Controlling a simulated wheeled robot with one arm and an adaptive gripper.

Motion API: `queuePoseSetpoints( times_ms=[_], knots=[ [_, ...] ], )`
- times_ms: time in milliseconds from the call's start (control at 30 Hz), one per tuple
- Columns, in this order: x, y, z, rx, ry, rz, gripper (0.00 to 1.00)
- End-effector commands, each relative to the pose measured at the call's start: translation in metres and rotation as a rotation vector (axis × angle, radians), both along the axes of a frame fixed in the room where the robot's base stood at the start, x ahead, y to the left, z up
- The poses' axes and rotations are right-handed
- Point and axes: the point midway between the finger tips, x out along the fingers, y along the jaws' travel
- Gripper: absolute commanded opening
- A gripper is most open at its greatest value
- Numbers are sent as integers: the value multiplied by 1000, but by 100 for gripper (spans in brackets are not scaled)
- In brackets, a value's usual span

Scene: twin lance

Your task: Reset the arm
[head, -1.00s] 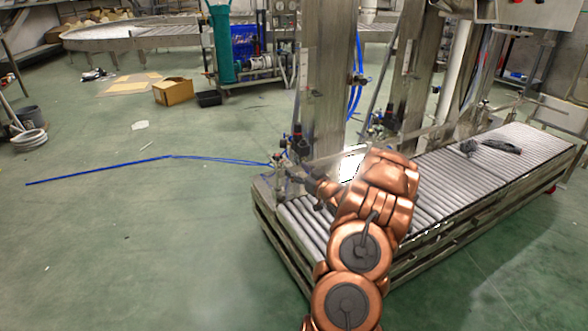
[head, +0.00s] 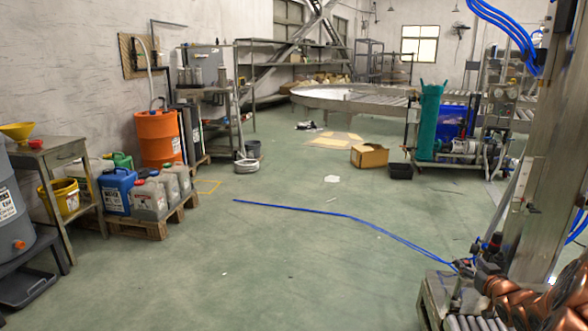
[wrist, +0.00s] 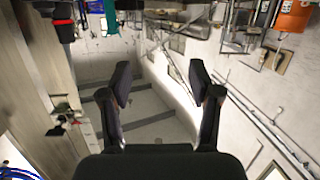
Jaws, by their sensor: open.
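My gripper (wrist: 160,90) is open in the wrist view, with its two dark fingers apart and nothing between them. The wrist view looks upside down, with the orange drum (wrist: 294,18) at the top right and a pale wall and ceiling filling much of the picture. In the head view, part of my copper-coloured arm (head: 540,295) shows at the bottom right corner. My gripper is not visible in the head view.
A roller conveyor (head: 470,322) and a steel post (head: 545,170) stand at the right, close to my arm. A blue hose (head: 330,213) lies on the floor. An orange drum (head: 160,138) and several canisters stand at the left.

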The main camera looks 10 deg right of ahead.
Motion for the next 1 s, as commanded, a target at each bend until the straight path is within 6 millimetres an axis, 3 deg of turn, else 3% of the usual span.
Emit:
queuePoseSetpoints(
  times_ms=[33,100,267,467,767,1000],
  knots=[
    [7,12,26,-6,36,-2,62],
    [12,26,44,-10,91,-15,62],
    [14,63,79,-9,224,-39,62],
    [2,113,124,-4,388,-64,62],
    [-48,197,186,22,638,-83,62],
    [-113,268,231,57,841,-77,62]
  ],
)
